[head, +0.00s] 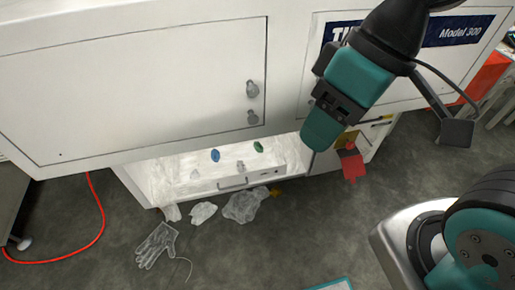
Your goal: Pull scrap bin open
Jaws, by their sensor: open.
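The scrap bin (265,175) sits low under the white machine, with a grey bar handle (233,183) on its front. Its inside shows through the gap above the front, with pale crumpled film at its left. I cannot tell how far it stands out. My gripper (321,132) points down at the right of the bin, apart from the handle. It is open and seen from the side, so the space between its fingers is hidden. I see nothing held in it.
A blue piece (215,156) and a green piece (259,147) show above the bin front. Clear film (245,206) and a clear glove (157,245) lie on the floor. A red tag-like piece (351,165) is beside my gripper. An orange cable (98,220) runs at left.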

